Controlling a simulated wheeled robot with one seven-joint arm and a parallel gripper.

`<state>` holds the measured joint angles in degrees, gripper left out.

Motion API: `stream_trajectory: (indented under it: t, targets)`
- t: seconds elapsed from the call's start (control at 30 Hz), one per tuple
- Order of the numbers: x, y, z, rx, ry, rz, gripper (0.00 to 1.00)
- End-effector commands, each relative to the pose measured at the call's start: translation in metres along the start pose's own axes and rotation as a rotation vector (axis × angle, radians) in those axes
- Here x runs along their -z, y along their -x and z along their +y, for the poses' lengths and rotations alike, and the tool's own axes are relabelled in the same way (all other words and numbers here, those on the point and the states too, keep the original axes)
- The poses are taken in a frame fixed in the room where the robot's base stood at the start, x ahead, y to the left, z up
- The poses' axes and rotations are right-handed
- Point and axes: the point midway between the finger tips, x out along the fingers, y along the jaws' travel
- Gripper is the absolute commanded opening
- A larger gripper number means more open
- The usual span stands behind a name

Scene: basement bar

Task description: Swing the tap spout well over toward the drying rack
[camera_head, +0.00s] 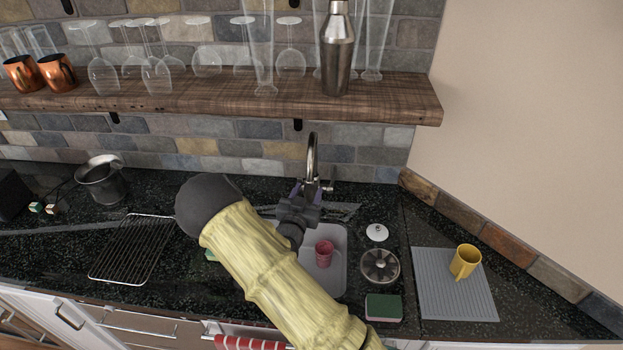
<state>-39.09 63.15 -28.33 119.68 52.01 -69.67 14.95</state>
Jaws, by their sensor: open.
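The chrome tap spout (312,150) rises behind the sink (338,284) and arches up in front of the tiled wall. A small lever shows at the right of its base. My gripper (309,189) is open, right at the lower part of the tap, and hides some of it. I cannot tell whether the fingers touch the spout or are around it. My arm in a yellow sleeve covers the sink's left part.
A red cup (324,253) stands in the sink. To its right are a white-topped object (377,232), a round metal strainer (380,266) and a green sponge (383,307). A yellow mug (465,261) stands on a grey ribbed mat (430,300). A wooden shelf (200,97) with glasses hangs above.

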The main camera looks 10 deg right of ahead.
Motion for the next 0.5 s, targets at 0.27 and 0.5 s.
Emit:
stream_trajectory:
  t: [0.27, 0.5]
  targets:
    - [0.002, -0.038, 0.001, -0.001, 0.001, 0.001, 0.48]
    - [0.000, -0.042, 0.000, 0.000, 0.000, 0.000, 0.48]
